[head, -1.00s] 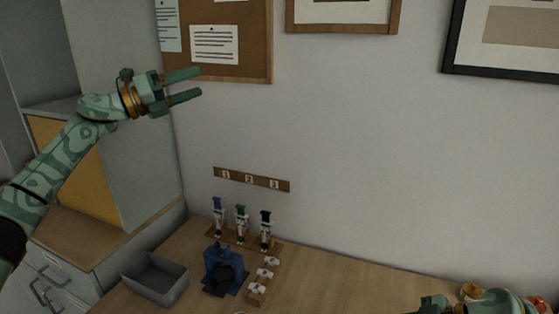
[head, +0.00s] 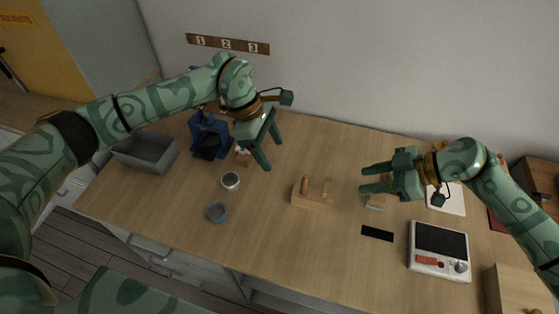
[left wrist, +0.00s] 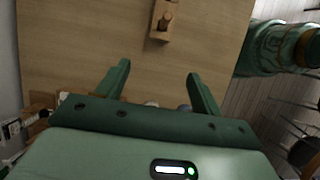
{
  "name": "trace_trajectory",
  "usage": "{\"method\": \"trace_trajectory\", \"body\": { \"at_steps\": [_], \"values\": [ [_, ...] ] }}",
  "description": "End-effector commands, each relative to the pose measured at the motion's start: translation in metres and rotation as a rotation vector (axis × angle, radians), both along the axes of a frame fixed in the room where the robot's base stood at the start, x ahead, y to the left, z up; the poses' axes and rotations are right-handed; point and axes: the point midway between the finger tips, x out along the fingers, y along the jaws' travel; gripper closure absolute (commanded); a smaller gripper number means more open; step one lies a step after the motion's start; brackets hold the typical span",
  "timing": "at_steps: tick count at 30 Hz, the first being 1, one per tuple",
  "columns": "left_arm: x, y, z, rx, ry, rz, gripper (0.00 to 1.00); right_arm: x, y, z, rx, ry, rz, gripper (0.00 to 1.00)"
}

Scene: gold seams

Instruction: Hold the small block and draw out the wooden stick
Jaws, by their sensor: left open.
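A light wooden block (head: 309,203) stands on the table near the middle of the head view, with a short wooden stick (head: 305,185) standing up from it. The block (left wrist: 158,33) and stick (left wrist: 166,19) also show at the top of the left wrist view. My left gripper (head: 268,150) is open and empty, above the table to the left of the block; its two fingers (left wrist: 158,86) show apart in the left wrist view. My right gripper (head: 366,179) has its fingers apart with nothing between them, to the right of the block.
A grey bin (head: 148,156), a blue stand (head: 207,136) and two small cups (head: 230,181) (head: 216,213) are at left. A white device (head: 438,252) and a black strip (head: 377,233) are at right. The table's front middle is clear.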

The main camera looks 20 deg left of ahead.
Motion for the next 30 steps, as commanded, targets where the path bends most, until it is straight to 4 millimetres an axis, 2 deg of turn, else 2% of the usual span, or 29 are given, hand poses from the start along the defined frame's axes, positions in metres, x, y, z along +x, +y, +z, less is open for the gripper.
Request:
{"method": "trace_trajectory", "body": {
  "at_steps": [18, 24, 30],
  "values": [
    [-0.001, -0.050, -0.119, -0.005, 0.004, 0.005, 0.34, 0.000, 0.000, 0.000, 0.000, 0.000, 0.000, 0.64],
    [0.000, -0.058, -0.139, -0.004, 0.001, 0.006, 0.34, 0.000, 0.000, 0.000, 0.000, 0.000, 0.000, 0.64],
    [0.001, -0.060, -0.143, -0.003, 0.000, 0.004, 0.34, 0.000, 0.000, 0.000, 0.000, 0.000, 0.000, 0.64]
  ]
}}
